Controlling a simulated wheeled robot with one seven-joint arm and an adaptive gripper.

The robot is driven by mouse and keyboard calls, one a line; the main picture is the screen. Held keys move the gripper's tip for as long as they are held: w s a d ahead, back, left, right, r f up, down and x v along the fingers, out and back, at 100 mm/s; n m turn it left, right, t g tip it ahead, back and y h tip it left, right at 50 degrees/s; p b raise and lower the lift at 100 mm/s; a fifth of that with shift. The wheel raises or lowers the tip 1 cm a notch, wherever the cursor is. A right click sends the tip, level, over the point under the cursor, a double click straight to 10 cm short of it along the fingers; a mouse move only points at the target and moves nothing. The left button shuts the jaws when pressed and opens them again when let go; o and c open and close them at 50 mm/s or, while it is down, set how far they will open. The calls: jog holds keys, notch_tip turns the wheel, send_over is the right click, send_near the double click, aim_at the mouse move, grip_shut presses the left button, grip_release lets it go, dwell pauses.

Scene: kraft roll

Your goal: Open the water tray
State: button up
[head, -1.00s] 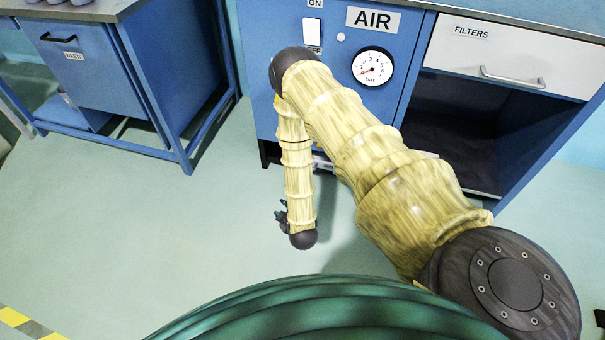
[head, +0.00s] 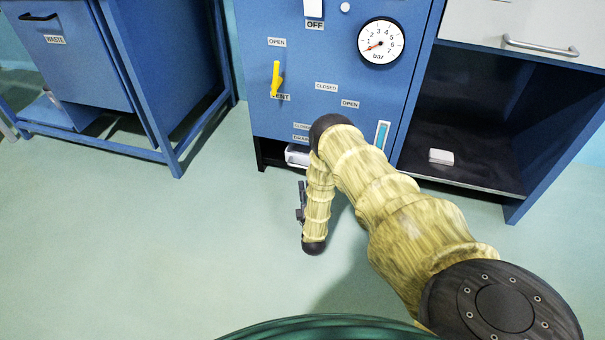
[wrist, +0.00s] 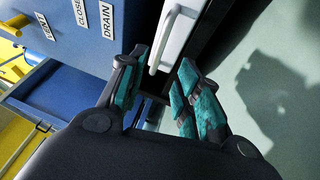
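The water tray (head: 297,155) is a white front low in the blue cabinet, under the DRAIN label. My arm hides part of it in the head view. In the wrist view the white tray front (wrist: 184,32) carries a pale bar handle (wrist: 164,42). My gripper (wrist: 163,62) is open, with teal-padded fingers apart. The handle's lower end shows between the fingertips in the picture; I see no grip on it, and the remaining distance is unclear. In the head view my gripper (head: 300,202) is a small dark shape low in front of the cabinet.
The blue cabinet has a yellow lever (head: 276,79) and a gauge (head: 381,41). To the right is an open dark bay with a small white block (head: 441,157), under a drawer (head: 540,30). A WASTE cabinet (head: 75,75) stands left. The floor (head: 130,240) between is clear.

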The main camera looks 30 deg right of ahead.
aim_at(302, 167)
jog(key=shift+b+x, duration=2.2)
jog(key=shift+x, duration=3.25)
jog(key=shift+r, duration=0.1)
grip_shut()
